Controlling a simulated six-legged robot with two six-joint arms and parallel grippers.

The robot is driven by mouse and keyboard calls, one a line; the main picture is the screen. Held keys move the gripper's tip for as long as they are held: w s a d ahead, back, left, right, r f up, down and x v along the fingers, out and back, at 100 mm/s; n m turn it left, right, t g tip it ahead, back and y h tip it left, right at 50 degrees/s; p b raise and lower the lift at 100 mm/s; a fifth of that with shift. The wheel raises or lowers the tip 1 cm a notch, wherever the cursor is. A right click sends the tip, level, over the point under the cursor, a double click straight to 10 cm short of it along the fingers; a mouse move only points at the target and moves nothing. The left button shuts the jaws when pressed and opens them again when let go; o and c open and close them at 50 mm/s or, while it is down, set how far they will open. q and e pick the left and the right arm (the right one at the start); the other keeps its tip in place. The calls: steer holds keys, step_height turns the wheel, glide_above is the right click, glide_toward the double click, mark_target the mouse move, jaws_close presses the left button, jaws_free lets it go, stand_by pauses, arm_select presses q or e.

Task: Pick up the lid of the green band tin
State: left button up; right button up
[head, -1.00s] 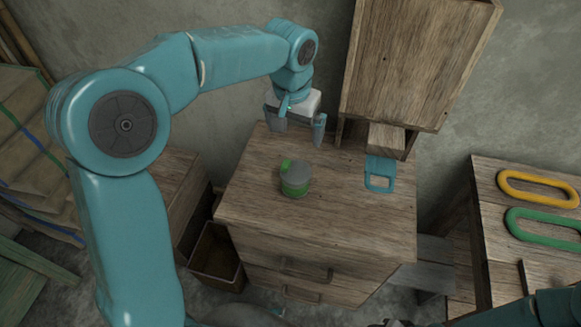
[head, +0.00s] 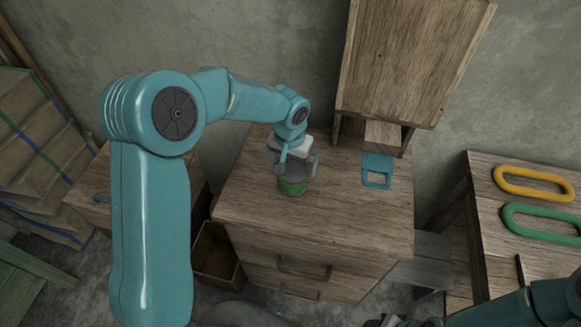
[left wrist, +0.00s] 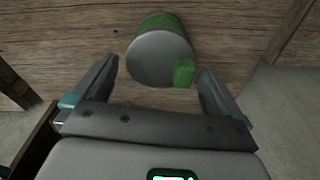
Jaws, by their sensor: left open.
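The green band tin (head: 293,188) stands on top of the wooden cabinet. In the left wrist view its grey round lid (left wrist: 155,58) faces me, with a green tab (left wrist: 184,73) at its edge and the green band (left wrist: 162,20) behind. The lid appears seated on the tin. My left gripper (head: 297,167) is open above the tin and partly hides the lid in the head view. In the left wrist view the fingers of my left gripper (left wrist: 158,67) lie to either side of the lid, with nothing gripped. My right gripper (head: 386,321) shows only partly at the bottom edge.
A teal piece with a loop (head: 376,171) lies right of the tin on the cabinet top (head: 330,215). A wooden upright cupboard (head: 410,60) stands behind it. Yellow (head: 533,183) and green (head: 545,223) rings lie on the right table. The cabinet's front top is clear.

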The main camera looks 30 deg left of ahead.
arm_select(q)
steer(key=shift+w+f, duration=0.2)
steer(key=shift+f, duration=0.55)
steer(key=c, duration=0.8)
